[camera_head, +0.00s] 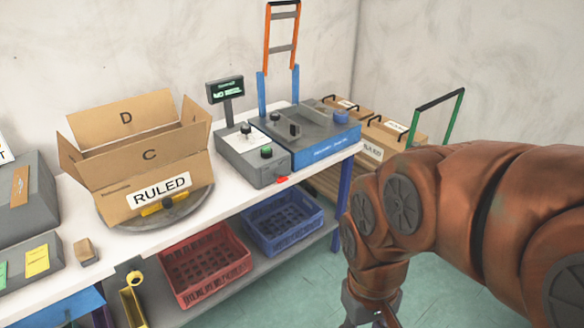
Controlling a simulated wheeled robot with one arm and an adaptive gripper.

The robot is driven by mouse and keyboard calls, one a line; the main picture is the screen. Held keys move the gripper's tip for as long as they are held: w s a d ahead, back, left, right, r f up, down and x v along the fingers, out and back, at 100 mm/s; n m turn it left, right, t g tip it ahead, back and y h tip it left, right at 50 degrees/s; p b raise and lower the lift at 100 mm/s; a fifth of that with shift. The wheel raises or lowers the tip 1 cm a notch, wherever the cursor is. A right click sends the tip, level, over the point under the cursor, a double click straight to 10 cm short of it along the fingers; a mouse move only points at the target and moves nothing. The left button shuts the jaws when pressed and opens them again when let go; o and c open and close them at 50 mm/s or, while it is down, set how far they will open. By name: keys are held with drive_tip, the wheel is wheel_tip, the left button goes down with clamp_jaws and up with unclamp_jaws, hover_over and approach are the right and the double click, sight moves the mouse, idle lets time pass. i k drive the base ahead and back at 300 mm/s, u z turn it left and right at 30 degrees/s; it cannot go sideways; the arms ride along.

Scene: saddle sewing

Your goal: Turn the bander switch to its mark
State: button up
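A grey-topped machine with a blue front (335,148) stands at the right end of the white workbench. It carries an upright black switch-like piece (294,129), a small dark green-topped knob (274,116) and a blue knob (343,103). Left of it is a grey control box (256,171) with a white panel, a dark knob (246,129) and a green button (266,152). Which of these is the bander is unclear, and I cannot read a switch mark. My gripper (372,318) is low at the bottom edge, away from the bench and mostly cut off; its fingertips are not visible.
A display (225,90) stands behind the control box. Red (205,262) and blue (283,222) crates lie on the lower shelf. Cartons (372,150) stand at the right.

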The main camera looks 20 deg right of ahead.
sight(281, 180)
drive_tip(key=u, duration=0.2)
drive_tip(key=k, duration=0.4)
drive_tip(key=z, duration=0.8)
drive_tip(key=i, duration=0.75)
drive_tip(key=u, duration=1.55)
